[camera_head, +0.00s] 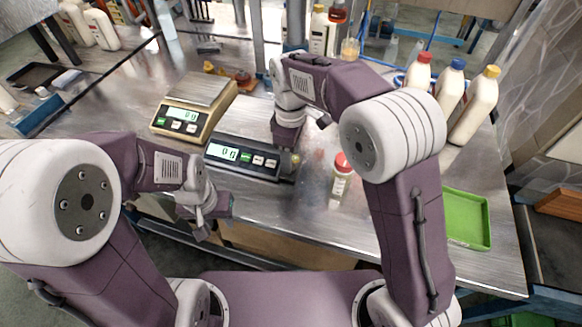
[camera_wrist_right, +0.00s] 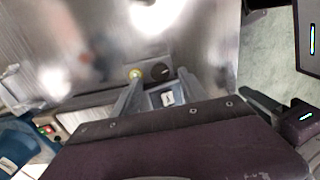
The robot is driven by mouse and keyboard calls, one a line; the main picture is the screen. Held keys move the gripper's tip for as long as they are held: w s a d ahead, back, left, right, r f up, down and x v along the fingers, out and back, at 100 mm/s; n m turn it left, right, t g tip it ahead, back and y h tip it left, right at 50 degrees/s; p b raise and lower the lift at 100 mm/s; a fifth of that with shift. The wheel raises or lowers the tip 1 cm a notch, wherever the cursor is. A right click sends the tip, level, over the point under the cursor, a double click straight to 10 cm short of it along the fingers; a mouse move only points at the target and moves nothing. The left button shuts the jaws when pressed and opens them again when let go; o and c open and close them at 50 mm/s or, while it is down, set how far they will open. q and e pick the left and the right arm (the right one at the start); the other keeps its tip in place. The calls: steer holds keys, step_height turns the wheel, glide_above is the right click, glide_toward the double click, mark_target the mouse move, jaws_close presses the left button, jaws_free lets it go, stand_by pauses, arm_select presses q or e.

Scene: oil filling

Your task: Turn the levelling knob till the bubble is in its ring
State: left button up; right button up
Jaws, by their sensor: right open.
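The black scale (camera_head: 243,157) has a lit display and buttons. A small yellow round bubble level (camera_wrist_right: 135,73) shows in the right wrist view, with a dark round knob (camera_wrist_right: 160,72) just right of it. The level also shows at the scale's right end in the head view (camera_head: 295,158). Where the bubble lies in its ring is too small to tell. My right gripper (camera_wrist_right: 159,77) is open, its fingertips to either side of the knob; contact cannot be told. My left gripper (camera_head: 208,214) hangs at the table's front edge, left of the scale's front; its jaws are unclear.
A gold scale (camera_head: 194,104) stands behind and left of the black one. A red-capped bottle (camera_head: 340,182) stands right of it, close to my right arm. A green tray (camera_head: 467,219) lies at the right, and white bottles (camera_head: 474,104) stand at the back right.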

step_height(320, 180, down, 3)
steer(key=shift+a+f+b, duration=0.15)
steer(key=shift+b, duration=0.15)
steer(key=shift+f, duration=0.4)
